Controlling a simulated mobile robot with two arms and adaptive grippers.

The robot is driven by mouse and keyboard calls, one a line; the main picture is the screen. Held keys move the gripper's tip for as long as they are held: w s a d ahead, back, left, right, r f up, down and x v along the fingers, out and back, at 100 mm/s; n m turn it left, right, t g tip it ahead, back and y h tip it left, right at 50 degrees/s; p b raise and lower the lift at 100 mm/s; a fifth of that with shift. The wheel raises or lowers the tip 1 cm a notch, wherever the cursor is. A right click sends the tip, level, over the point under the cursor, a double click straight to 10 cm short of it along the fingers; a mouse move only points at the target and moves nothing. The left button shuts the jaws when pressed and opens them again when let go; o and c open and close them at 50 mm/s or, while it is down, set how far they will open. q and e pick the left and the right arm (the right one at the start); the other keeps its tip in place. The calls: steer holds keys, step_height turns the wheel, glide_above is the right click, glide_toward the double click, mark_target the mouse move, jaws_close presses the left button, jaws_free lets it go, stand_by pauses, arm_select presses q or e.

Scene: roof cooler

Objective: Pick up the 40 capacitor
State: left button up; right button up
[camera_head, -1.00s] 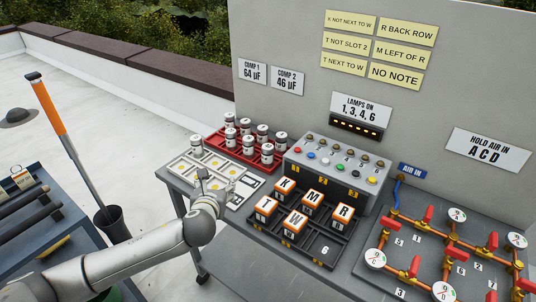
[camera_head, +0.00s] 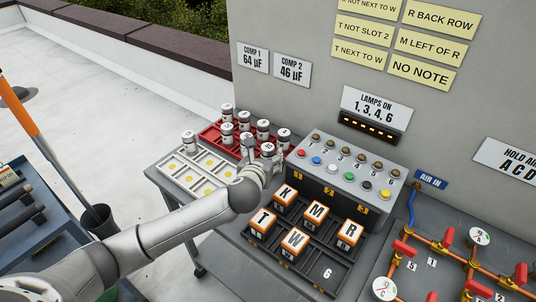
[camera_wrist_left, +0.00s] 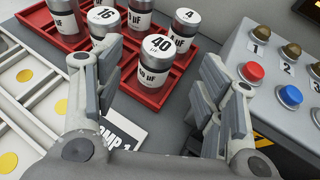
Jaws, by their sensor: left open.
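The 40 capacitor (camera_wrist_left: 157,58) is a white and dark can labelled "40 µF". It stands upright at the near right corner of the red tray (camera_wrist_left: 148,96) in the left wrist view. In the head view the red tray (camera_head: 210,133) is partly covered by my left gripper (camera_head: 258,158). In the left wrist view my left gripper (camera_wrist_left: 165,95) is open, one finger on each side of the space in front of the 40 capacitor. Nothing is between the fingers. My right gripper is not in view.
Other capacitors stand close by, including the 16 (camera_wrist_left: 103,22) and the 4 (camera_wrist_left: 186,28). A white tray with yellow dots (camera_head: 197,172) lies left. The button box (camera_head: 343,172) is close on the right. A lettered block rack (camera_head: 325,272) stands in front.

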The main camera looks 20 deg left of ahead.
mark_target(266, 151)
arm_select(q)
steer(key=shift+w+f, duration=0.15)
steer(key=shift+w, duration=0.3)
steer(key=shift+w+f, duration=0.2)
steer(key=shift+w, duration=0.1)
steer(key=x, duration=0.4)
steer(key=shift+a+f+p, duration=0.1)
steer(key=shift+a+p, duration=0.05)
steer(key=shift+p, duration=0.15)
steer(key=shift+w+f, duration=0.25)
steer(key=shift+w, duration=0.4)
steer(key=shift+c, duration=1)
steer(key=c, duration=1)
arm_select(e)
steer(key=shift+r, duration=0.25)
